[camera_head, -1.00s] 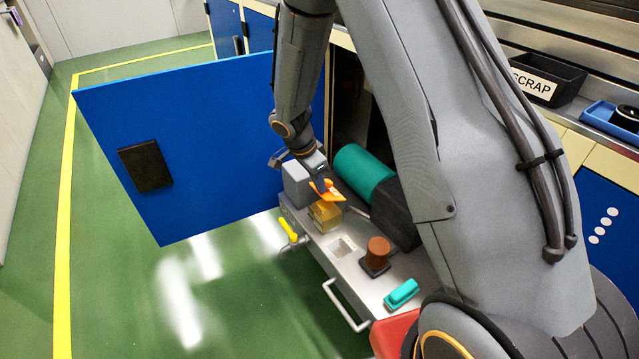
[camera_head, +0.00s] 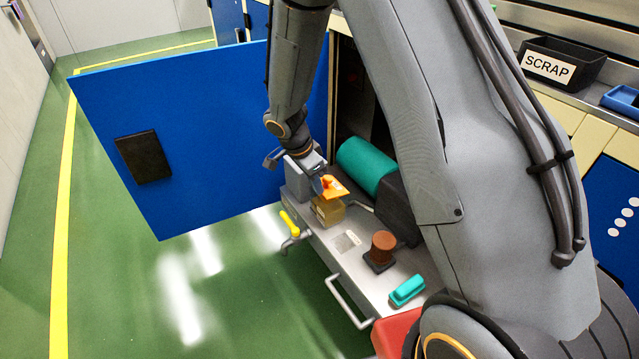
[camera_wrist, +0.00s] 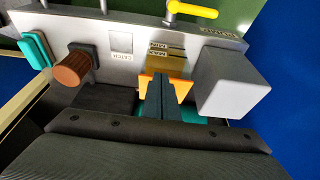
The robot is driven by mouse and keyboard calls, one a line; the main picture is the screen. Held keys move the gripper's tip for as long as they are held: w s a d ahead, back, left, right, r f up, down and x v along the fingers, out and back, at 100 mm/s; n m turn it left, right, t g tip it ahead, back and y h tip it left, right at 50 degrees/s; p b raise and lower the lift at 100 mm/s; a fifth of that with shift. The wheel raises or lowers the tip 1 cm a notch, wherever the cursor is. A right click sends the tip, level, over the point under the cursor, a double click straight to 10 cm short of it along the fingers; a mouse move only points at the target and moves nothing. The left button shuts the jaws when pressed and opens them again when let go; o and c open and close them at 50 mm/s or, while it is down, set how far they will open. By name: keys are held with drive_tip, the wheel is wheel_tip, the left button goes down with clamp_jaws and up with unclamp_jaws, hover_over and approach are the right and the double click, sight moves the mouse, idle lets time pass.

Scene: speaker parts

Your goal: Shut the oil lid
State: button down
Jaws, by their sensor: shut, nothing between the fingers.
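The oil lid is an orange flap (camera_head: 335,188) above an amber box (camera_head: 328,211) on the grey bench. It looks raised and tilted, not flat on the box. In the wrist view the orange lid (camera_wrist: 181,88) shows on both sides of my fingers, and the amber box (camera_wrist: 167,62) with MAX and MIN marks lies just beyond. My gripper (camera_head: 319,186) is shut and empty, its tips at the lid's left side; in the wrist view the closed fingers (camera_wrist: 163,84) overlap the lid. I cannot tell whether they touch it.
A grey block (camera_head: 297,182) stands close beside the box. A teal cylinder (camera_head: 366,165) lies behind it. A brown knob (camera_head: 382,246) and teal handle (camera_head: 407,290) are nearer. A yellow lever (camera_head: 289,223) sits at the bench's front edge. A blue door (camera_head: 215,130) stands open at left.

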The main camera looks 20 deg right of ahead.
drive_tip(key=shift+s+a+f+b, duration=0.1)
drive_tip(key=shift+a+f+b, duration=0.15)
drive_tip(key=shift+f+b, duration=0.3)
drive_tip(key=shift+s+a+f+b, duration=0.1)
drive_tip(key=shift+a+f+b, duration=0.1)
drive_tip(key=shift+f+b, duration=0.3)
drive_tip(key=s+a+r+p, duration=0.2)
drive_tip(key=a+r+p, duration=0.2)
drive_tip(key=a+r, duration=0.3)
drive_tip(key=s+a+r+n+y, duration=0.1)
drive_tip(key=s+r+n, duration=0.5)
drive_tip(key=s, duration=0.4)
drive_tip(key=s+a+r+n+g+y, duration=0.1)
drive_tip(key=s+r+n+y, duration=0.1)
drive_tip(key=s+r+n, duration=0.6)
drive_tip(key=s+a+r+n+y, duration=0.15)
drive_tip(key=s+r+n, duration=0.35)
drive_tip(key=s, duration=0.6)
drive_tip(key=d+r+m+h+p, duration=0.1)
drive_tip(key=d+r+m+p, duration=0.3)
drive_tip(key=d+r+p, duration=0.9)
wheel_tip(320, 180, up, 4)
drive_tip(key=p, duration=1)
drive_tip(key=shift+s+d, duration=0.15)
drive_tip(key=shift+d, duration=0.15)
drive_tip(key=shift+f, duration=0.15)
